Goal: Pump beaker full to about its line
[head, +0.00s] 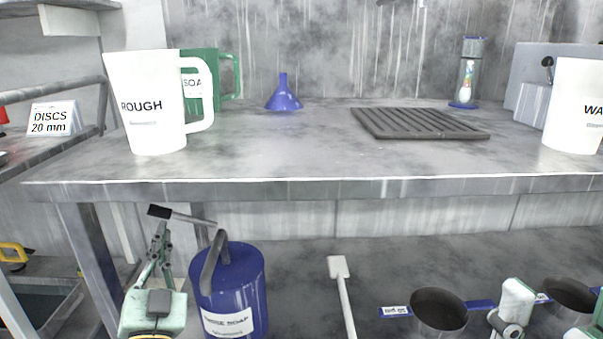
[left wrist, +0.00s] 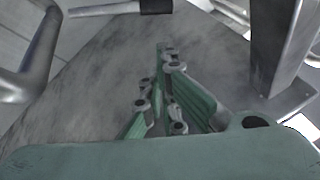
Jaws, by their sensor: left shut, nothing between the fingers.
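A blue drum (head: 228,285) with a white label, partly readable as soap, stands below the bench. A dark curved spout-like part (head: 211,262) and a rod with a black end (head: 160,212) are at its top. The black end also shows in the left wrist view (left wrist: 156,6). My left gripper (head: 162,232) is shut and empty, left of the drum, its fingers pointing up just below the rod; a gap between them cannot be judged. Its closed fingers show in the left wrist view (left wrist: 165,75). I cannot pick out a beaker with a line.
On the bench (head: 290,160) stand a white ROUGH jug (head: 148,125), a green soap jug (head: 207,65), a blue funnel (head: 283,95), a dark slatted rack (head: 420,123) and another white jug (head: 577,85). Dark pans (head: 438,312) lie low at right. The bench edge overhangs the drum.

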